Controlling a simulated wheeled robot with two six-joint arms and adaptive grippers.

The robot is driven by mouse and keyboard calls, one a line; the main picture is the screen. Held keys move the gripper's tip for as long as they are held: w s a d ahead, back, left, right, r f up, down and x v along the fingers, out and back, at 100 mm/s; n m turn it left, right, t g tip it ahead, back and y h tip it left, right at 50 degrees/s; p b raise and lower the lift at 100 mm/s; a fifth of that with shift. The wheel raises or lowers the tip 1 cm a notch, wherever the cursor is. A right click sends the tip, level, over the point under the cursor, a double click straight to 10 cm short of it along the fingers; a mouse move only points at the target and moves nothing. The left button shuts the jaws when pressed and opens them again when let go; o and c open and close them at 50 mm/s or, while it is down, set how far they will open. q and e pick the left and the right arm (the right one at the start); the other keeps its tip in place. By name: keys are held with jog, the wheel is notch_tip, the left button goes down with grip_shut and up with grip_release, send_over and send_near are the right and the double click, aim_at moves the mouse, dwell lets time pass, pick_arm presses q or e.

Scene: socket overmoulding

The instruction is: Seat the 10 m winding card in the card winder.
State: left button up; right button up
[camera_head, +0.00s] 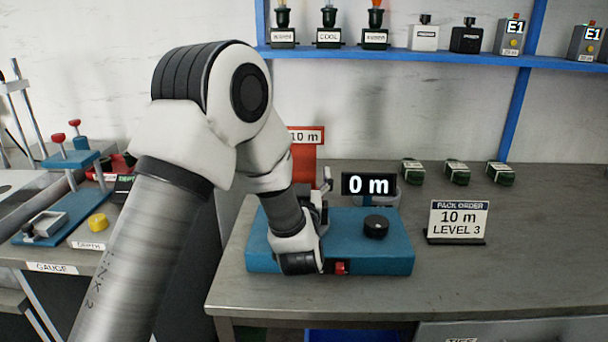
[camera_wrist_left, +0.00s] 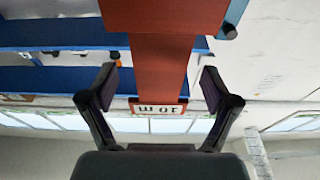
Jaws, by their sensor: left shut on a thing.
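The red 10 m winding card (camera_head: 305,154) stands upright at the card winder, its white label at the top. My arm hides its lower part. The card winder (camera_head: 385,252) is a blue block with a black knob and a display reading 0 m. My left gripper (camera_head: 322,192) is over its left half, mostly hidden by my wrist. In the left wrist view, the gripper (camera_wrist_left: 160,82) has a finger on each side of the card's narrow red neck (camera_wrist_left: 160,65). It is shut on the card, though contact is hard to see. I cannot tell whether the card is seated.
A pack order sign (camera_head: 458,222) reading 10 m, level 3 stands right of the winder. Several dark green boxes (camera_head: 457,173) sit behind it. A blue shelf (camera_head: 430,56) runs above. The bench's right front is clear. A gauge station (camera_head: 60,215) is at left.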

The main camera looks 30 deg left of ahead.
pick_arm(q)
jog(key=shift+f+b, duration=1)
jog(key=shift+f, duration=0.35)
jog(key=shift+r, duration=0.2)
jog(key=shift+r+p, duration=1.65)
jog(key=shift+r, duration=0.4)
jog(key=shift+f+b, duration=1.85)
jog(key=shift+f, duration=0.35)
jog(key=o, duration=1.1)
jog(key=shift+c, duration=0.2)
